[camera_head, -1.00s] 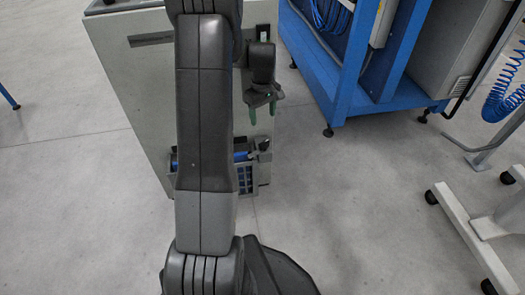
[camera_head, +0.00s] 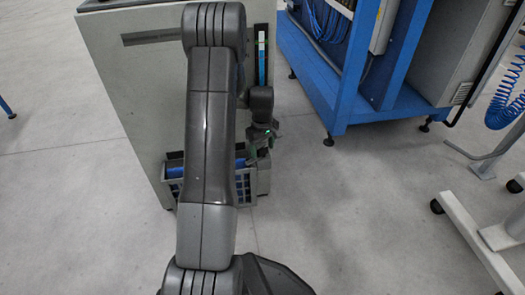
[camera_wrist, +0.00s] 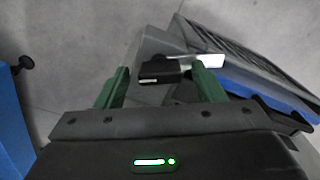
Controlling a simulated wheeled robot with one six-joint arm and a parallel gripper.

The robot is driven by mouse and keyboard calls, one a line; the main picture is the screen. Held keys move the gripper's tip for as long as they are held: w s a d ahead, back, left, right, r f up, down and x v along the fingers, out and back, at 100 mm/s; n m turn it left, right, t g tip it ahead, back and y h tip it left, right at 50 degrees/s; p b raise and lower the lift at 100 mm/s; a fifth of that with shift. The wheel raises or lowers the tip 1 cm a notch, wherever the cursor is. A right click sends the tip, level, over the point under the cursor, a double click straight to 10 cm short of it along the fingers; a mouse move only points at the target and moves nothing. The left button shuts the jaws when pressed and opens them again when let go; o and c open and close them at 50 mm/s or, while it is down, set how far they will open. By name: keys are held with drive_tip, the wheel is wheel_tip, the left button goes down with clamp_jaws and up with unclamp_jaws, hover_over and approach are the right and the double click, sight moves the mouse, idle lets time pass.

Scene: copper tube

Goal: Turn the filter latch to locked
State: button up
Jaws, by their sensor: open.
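My gripper (camera_head: 262,146) is low at the right front of the grey machine (camera_head: 140,85), just above the filter housing (camera_head: 263,182). In the wrist view its two green fingers (camera_wrist: 160,70) are spread apart. A black block, which looks like the latch handle (camera_wrist: 160,72), lies between the fingertips, closer to the right one. I cannot tell whether either finger touches it. A pale bar (camera_wrist: 208,60) runs right from the block, partly behind the right finger. In the head view the latch is hidden by the gripper.
A blue-framed cabinet (camera_head: 345,100) stands to the right, and a white wheeled stand (camera_head: 470,225) farther right. The floor between is clear.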

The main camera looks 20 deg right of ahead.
drive_tip(key=shift+f, duration=0.2)
clamp_jaws()
drive_tip(key=shift+r+m+p, duration=0.15)
drive_tip(key=shift+m+p, duration=0.7)
drive_tip(key=shift+m, duration=0.15)
drive_tip(key=m+p, duration=0.1)
drive_tip(key=m, duration=0.2)
drive_tip(key=shift+m, duration=0.3)
unclamp_jaws()
